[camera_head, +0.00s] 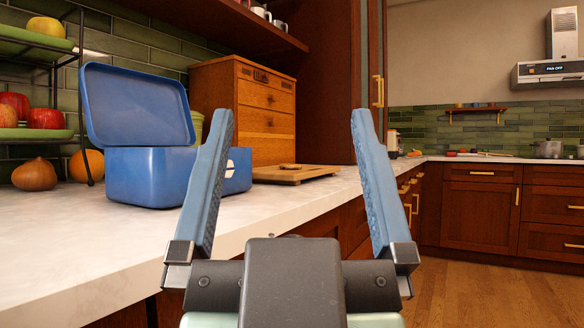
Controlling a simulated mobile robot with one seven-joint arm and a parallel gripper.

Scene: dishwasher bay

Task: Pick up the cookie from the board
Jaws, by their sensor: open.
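A wooden board (318,173) lies on the white counter in front of a small wooden drawer chest. A small, flat brown item that looks like the cookie (287,166) lies on the board, toward its left part. It is small in the view and its details are hard to make out. My gripper (292,112) is open and empty, with its two blue fingers spread wide and pointing away from me. The board and cookie show between the fingers, farther off, and neither finger appears to touch them.
A blue box (152,176) with its lid raised stands on the counter left of the board. The wooden drawer chest (265,115) stands behind the board. An onion (34,174) and a fruit rack (35,135) are at far left. The counter's front edge runs below my gripper.

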